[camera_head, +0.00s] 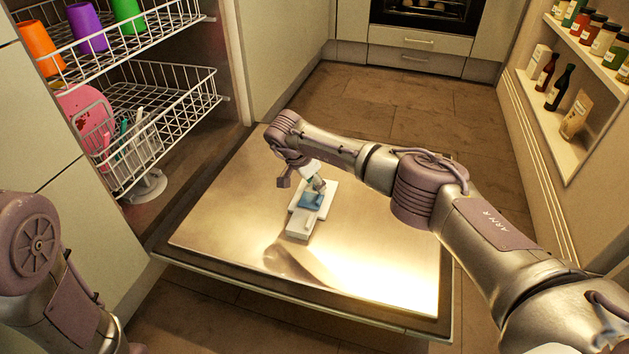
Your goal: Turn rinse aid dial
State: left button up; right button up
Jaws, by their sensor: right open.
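The dishwasher door (220,215) lies folded down flat, its shiny inner side up. A white dispenser (299,228) with a blue part (311,201) sits near the middle of the door. My right gripper (319,188) is over the far side of the dispenser, close to the blue part. Its jaws are open and small in the picture; I cannot tell whether they touch anything. The rinse aid dial cannot be made out clearly; the gripper may cover it. My left gripper is not in view; only part of that arm shows at the lower left.
Two wire racks, the upper (150,22) with coloured cups and the lower (170,105) with a pink plate, stand out at the left. Shelves (570,140) with bottles and jars line the right. An oven (430,12) is at the back. Brown floor tiles beyond the door are clear.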

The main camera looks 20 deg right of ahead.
aim_at(306, 193)
jog(key=shift+v, duration=4)
